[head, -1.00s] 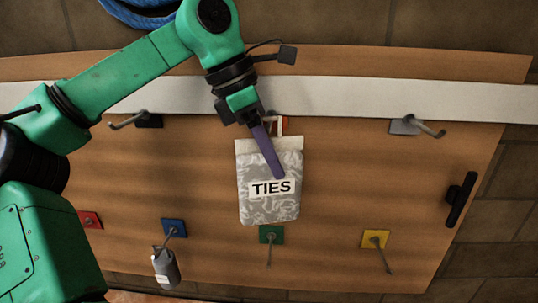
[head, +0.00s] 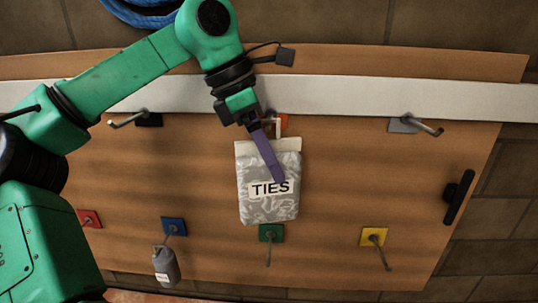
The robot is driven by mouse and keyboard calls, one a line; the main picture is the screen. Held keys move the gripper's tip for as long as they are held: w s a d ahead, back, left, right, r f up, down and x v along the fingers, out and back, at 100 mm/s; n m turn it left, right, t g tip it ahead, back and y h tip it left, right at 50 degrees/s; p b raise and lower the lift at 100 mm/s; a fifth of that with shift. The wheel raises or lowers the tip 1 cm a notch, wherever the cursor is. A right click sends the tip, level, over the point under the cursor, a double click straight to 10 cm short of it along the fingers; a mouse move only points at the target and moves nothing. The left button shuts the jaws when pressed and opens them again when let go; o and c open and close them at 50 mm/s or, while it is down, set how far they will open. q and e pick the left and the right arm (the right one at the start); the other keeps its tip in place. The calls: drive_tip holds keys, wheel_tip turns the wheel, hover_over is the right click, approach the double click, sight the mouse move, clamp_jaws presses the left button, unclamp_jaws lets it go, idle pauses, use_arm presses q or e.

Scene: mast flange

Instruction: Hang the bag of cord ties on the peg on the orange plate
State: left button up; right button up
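The bag of cord ties (head: 268,207), grey and clear with a pale top band and a TIES label, hangs in front of the wooden board. The orange plate (head: 283,122) is just above the bag, partly hidden by my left gripper. A pale peg shows in front of the plate, close to the bag's top edge; I cannot tell whether it passes through the bag. My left gripper (head: 279,178) has its purple finger lying across the bag's front. Whether it grips the bag is not clear. My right gripper is not in view.
The wooden board (head: 340,190) also carries black, grey, red, blue, green and yellow plates with pegs. A small grey tagged item (head: 166,268) hangs at the blue plate (head: 174,227). A black handle (head: 459,198) is at the right. Blue rope (head: 140,12) is at the top.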

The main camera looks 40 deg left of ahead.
use_arm(q)
drive_tip(key=shift+a+r, duration=0.15)
drive_tip(key=shift+r, duration=0.15)
drive_tip(key=v, duration=1.4)
drive_tip(key=shift+s, duration=0.15)
drive_tip(key=shift+f, duration=0.1)
